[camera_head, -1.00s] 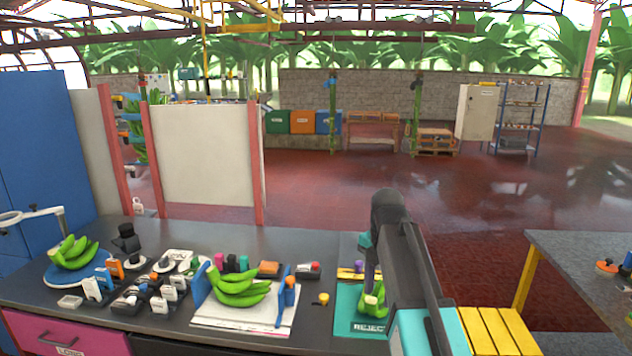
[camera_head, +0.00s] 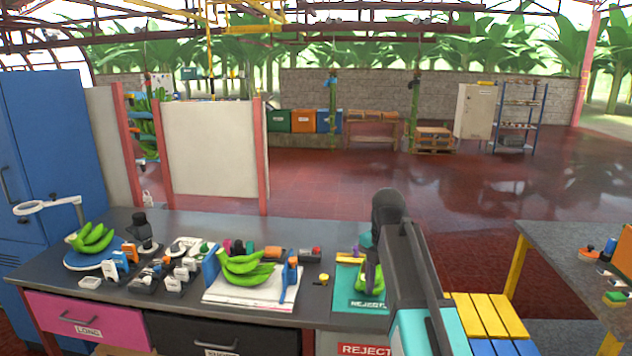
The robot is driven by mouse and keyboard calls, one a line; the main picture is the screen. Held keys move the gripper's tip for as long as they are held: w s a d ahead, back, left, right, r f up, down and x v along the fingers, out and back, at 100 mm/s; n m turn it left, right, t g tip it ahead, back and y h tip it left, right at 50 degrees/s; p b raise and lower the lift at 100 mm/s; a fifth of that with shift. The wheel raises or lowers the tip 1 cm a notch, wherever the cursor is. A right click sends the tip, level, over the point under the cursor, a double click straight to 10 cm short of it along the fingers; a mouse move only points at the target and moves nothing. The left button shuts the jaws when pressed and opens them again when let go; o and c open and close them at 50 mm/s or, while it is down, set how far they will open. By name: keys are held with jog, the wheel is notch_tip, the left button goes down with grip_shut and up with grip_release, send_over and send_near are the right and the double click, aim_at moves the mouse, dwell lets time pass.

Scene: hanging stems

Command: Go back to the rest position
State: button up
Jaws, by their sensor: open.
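My arm (camera_head: 410,270) reaches up from the bottom of the view, its dark wrist bent down over the bench. My gripper (camera_head: 371,272) points down and is open, mostly hidden behind the wrist. Below it, a green banana piece (camera_head: 374,281) lies on the teal REJECT mat (camera_head: 348,296). The gripper overlaps the piece in the picture; I cannot tell whether they touch.
The bench (camera_head: 190,320) holds a banana hand (camera_head: 246,270) on a white board, another on a blue round scale (camera_head: 82,262), and several small tools. A second table (camera_head: 575,255) stands at the right. Open red floor (camera_head: 340,185) lies behind.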

jog(key=s+f+m+g, duration=0.15)
jog(key=s+f, duration=0.35)
jog(key=f, duration=0.6)
jog(key=s+f+g+b, duration=0.15)
jog(key=s+f, duration=0.35)
jog(key=f, duration=0.6)
jog(key=s+f+g, duration=0.2)
jog(key=s+f, duration=0.3)
jog(key=f, duration=0.7)
jog(key=s+f+m, duration=2.2)
jog(key=s+m, duration=0.2)
jog(key=s, duration=0.1)
jog(key=shift+d+f+g, duration=0.25)
jog(key=shift+g, duration=0.15)
